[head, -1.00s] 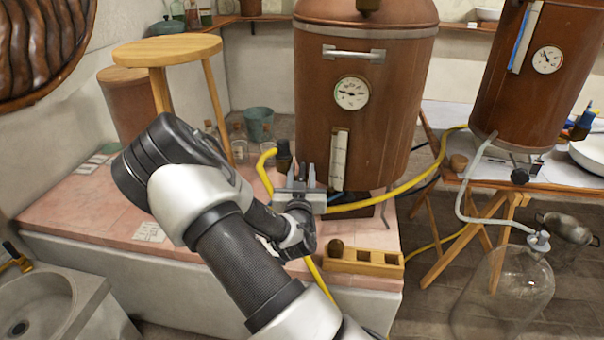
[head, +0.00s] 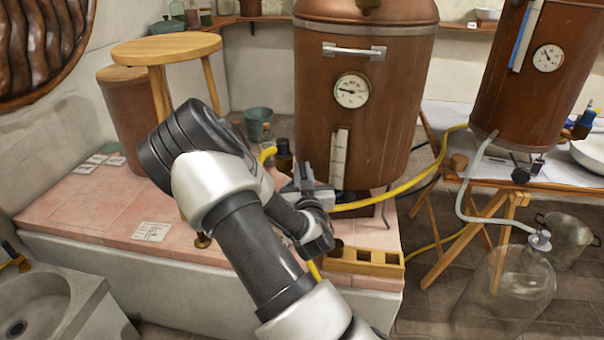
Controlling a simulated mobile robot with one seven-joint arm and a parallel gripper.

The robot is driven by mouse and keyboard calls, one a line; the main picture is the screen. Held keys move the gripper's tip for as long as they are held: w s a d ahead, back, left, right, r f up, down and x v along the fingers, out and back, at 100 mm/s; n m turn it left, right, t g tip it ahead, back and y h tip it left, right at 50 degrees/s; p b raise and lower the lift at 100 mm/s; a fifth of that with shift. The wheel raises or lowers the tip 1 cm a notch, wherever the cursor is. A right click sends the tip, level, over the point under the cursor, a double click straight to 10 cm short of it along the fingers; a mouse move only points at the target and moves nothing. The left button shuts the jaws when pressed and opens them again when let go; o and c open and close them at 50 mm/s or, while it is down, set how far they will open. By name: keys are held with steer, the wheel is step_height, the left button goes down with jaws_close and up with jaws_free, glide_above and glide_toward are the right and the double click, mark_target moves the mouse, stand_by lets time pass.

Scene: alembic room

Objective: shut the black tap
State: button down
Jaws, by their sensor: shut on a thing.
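My gripper (head: 303,178) is low at the front left of the big copper boiler (head: 340,110), beside its white strip gauge. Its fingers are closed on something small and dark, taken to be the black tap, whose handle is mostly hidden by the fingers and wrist. A dark upright fitting (head: 284,158) stands just left of the fingers, close to the boiler wall and the yellow hose (head: 385,199). Whether that fitting is part of the tap I cannot tell.
A wooden block with square holes (head: 365,261) sits on the pink tiled ledge (head: 85,213) close to my wrist. A wooden stool (head: 165,48) stands behind my arm. At right are a second copper vessel (head: 510,90), a trestle table and a glass jar (head: 508,285).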

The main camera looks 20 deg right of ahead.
steer(key=shift+d+n+y+b, duration=0.2)
steer(key=shift+n+y+b, duration=0.4)
steer(key=shift+n+y, duration=1.1)
steer(key=shift+d+n+y+b, duration=0.2)
steer(key=shift+n+y+b, duration=0.6)
steer(key=shift+y, duration=1.5)
steer(key=shift+d+n+y+b, duration=0.2)
steer(key=shift+n+y+b, duration=0.2)
steer(key=shift+n+y, duration=1.35)
steer(key=shift+y, duration=0.55)
steer(key=c, duration=1.8)
jaws_free()
steer(key=shift+o, duration=0.4)
steer(key=shift+a+m+h, duration=0.1)
steer(key=shift+m+h, duration=0.2)
steer(key=shift+m, duration=0.05)
